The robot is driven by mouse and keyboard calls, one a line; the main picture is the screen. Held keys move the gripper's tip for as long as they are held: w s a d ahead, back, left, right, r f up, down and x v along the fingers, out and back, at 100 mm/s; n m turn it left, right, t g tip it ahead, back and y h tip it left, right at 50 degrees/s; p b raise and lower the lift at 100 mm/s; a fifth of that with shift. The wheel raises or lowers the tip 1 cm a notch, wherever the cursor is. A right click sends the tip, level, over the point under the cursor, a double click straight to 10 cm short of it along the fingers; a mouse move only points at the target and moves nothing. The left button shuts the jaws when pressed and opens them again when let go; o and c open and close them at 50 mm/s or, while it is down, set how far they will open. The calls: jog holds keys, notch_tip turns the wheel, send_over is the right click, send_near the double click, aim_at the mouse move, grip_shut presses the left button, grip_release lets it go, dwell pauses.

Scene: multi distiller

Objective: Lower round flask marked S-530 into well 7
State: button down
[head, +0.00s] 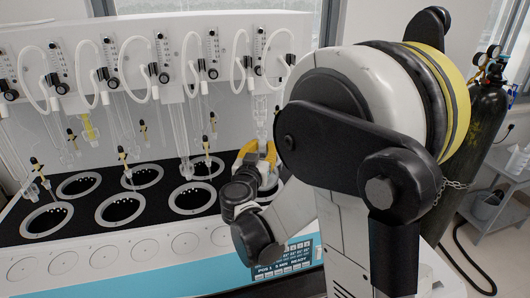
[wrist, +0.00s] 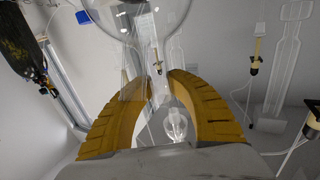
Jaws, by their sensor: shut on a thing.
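My gripper (head: 257,152) has its yellow fingers shut on the neck of a clear glass flask (head: 261,118). In the head view the neck stands up above the fingers, and the body is hidden behind my gripper and arm. In the wrist view, which looks inverted, the round bulb of the flask (wrist: 150,14) is at the top and the neck runs between the yellow fingers (wrist: 158,82). No S-530 marking can be read. A ringed well (head: 278,190) shows partly beneath my gripper at the right end. I see no well numbers.
The white distiller (head: 170,60) carries tubes, flow gauges and hanging glassware above several ringed wells in a black deck. One open well (head: 195,198) lies just left of my gripper. A dark gas cylinder (head: 474,130) and a grey trolley (head: 495,198) stand at the right.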

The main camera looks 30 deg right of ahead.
jog(key=shift+w+d, duration=0.2)
jog(key=shift+w, duration=0.45)
jog(key=shift+w+d, duration=0.2)
jog(key=shift+w, duration=0.4)
notch_tip(320, 180, down, 8)
jog(key=b, duration=0.6)
jog(key=shift+r+b, duration=0.2)
jog(key=shift+b, duration=0.15)
jog(key=shift+f+b, duration=0.6)
jog(key=shift+b, duration=0.1)
jog(key=c, duration=1.2)
grip_release()
jog(key=shift+o, duration=0.2)
jog(key=v, duration=1.2)
jog(key=shift+s, duration=0.1)
